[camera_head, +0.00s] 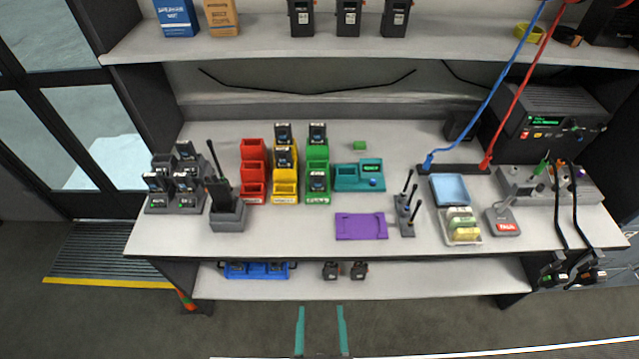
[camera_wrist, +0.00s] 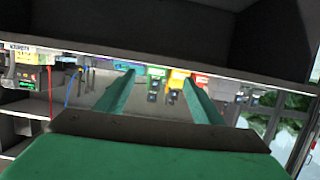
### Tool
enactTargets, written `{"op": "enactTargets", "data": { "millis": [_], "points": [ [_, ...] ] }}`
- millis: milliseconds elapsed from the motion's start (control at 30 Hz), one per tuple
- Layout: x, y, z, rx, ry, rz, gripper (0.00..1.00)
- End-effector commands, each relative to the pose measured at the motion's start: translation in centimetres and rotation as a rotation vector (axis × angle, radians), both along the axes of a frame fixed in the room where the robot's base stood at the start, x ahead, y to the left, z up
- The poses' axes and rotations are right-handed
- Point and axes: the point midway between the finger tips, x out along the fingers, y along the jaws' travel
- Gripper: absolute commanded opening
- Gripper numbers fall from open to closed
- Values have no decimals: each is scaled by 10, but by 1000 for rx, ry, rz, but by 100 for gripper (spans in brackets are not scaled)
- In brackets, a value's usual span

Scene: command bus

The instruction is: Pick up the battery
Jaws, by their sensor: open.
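Several black battery-like packs with pale labels are in view, and I cannot tell which one the task means. Two sit in the yellow rack (camera_head: 285,198), at its back (camera_head: 283,133) and middle (camera_head: 283,157). Two sit in the green rack (camera_head: 318,198), at its back (camera_head: 317,132) and front (camera_head: 317,181). More stand in a dark charger (camera_head: 160,208) at the left. My gripper (camera_head: 321,309) is open and empty, low in front of the bench and well apart from the packs. Its teal fingers (camera_wrist: 160,78) also frame the distant racks in the wrist view, which is upside down.
The red rack (camera_head: 253,198) looks empty. A radio in a stand (camera_head: 227,215), a teal device (camera_head: 345,172), a purple tray (camera_head: 361,227) and an antenna stand (camera_head: 405,222) share the bench. A shelf (camera_head: 240,42) overhangs the back. A lower shelf (camera_head: 420,280) runs beneath.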

Motion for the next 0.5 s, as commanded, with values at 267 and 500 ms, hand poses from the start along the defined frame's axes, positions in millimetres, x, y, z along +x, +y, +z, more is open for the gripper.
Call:
{"op": "enactTargets", "data": {
  "millis": [267,500],
  "points": [
    [95,-3,10,-4,25,-7,62],
    [170,-1,37,3,56,-14,62]
  ]
}}
